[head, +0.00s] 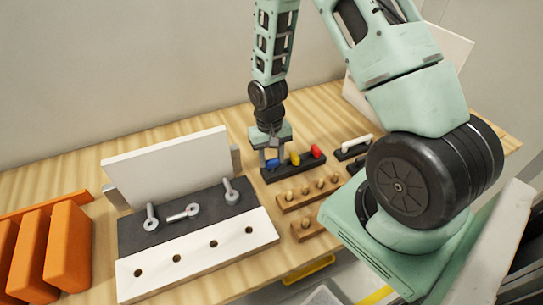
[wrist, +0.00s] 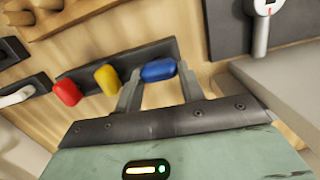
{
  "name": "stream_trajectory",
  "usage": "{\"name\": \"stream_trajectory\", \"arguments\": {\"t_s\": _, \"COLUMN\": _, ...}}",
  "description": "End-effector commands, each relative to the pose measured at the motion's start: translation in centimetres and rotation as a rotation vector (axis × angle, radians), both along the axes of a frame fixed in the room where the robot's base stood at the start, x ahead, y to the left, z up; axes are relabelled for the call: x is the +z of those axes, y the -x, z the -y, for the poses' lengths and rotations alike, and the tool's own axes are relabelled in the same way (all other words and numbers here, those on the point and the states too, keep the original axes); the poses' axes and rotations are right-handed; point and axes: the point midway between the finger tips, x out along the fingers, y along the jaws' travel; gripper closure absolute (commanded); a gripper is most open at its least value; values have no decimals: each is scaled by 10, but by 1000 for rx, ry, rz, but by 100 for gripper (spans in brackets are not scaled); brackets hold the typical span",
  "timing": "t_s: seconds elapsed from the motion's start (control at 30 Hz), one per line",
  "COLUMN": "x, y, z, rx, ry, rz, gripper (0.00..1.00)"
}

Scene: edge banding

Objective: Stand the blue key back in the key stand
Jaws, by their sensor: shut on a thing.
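The blue key (head: 272,163) is between the fingers of my gripper (head: 272,158), at the left end of the dark key stand (head: 291,173). In the wrist view my gripper (wrist: 160,90) is shut on the blue key (wrist: 158,71), whose rounded head shows between the two fingers. The key stand (wrist: 135,62) lies just behind it. A yellow key (wrist: 107,78) and a red key (wrist: 67,92) stand in it in a row beside the blue one. The blue key's lower end is hidden, so I cannot tell whether it is seated.
Wooden blocks with pegs (head: 309,193) lie in front of the stand. A dark and white fixture (head: 190,225) with metal clamps and an upright white panel (head: 169,166) is to the left. Orange blocks (head: 68,247) stand at far left. A white-handled item (head: 354,147) is right of the stand.

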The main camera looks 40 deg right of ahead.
Motion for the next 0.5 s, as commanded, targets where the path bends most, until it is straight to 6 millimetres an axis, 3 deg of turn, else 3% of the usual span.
{"name": "stream_trajectory", "arguments": {"t_s": 0.5, "x": -6, "y": 0, "z": 0, "rx": 0, "ry": 0, "rz": 0, "gripper": 100}}
